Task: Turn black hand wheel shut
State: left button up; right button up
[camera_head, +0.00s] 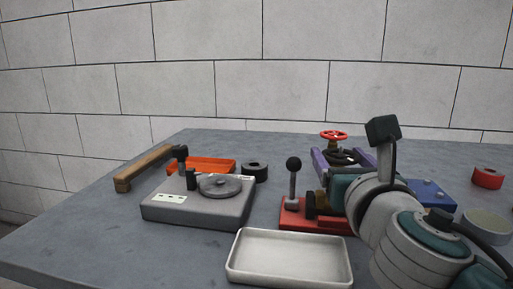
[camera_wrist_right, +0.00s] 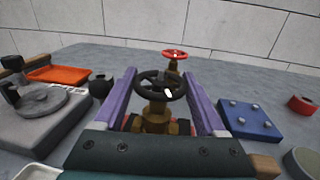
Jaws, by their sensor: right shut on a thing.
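The black hand wheel (camera_wrist_right: 146,86) sits on a brass valve body (camera_wrist_right: 157,115) in the middle of the right wrist view. In the head view the black wheel (camera_head: 343,157) is partly hidden behind my right arm. My right gripper (camera_wrist_right: 159,76) has a purple finger on each side of the wheel, with the fingertips at its rim. It is shut on the wheel. In the head view the right gripper (camera_head: 336,151) reaches in from the right. My left gripper is in neither view.
A red hand wheel (camera_head: 334,134) stands just behind the black one. A red base with a black-knobbed lever (camera_head: 293,164) is at left of the gripper. A blue block (camera_head: 432,193) lies right. A pale tray (camera_head: 290,233) and grey device (camera_head: 197,208) occupy the front and left.

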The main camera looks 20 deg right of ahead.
jog(key=m+g+h, duration=0.2)
jog(key=h, duration=0.1)
jog(key=shift+a+m+h+b, duration=0.1)
jog(key=shift+m+h+b, duration=0.2)
jog(key=shift+m+h, duration=0.1)
jog(key=shift+m+g+h+b, duration=0.65)
jog(key=shift+m+g+h, duration=0.95)
jog(key=shift+g+h, duration=0.25)
jog(key=shift+g, duration=0.25)
jog(key=o, duration=1.3)
jog(key=shift+d, duration=0.2)
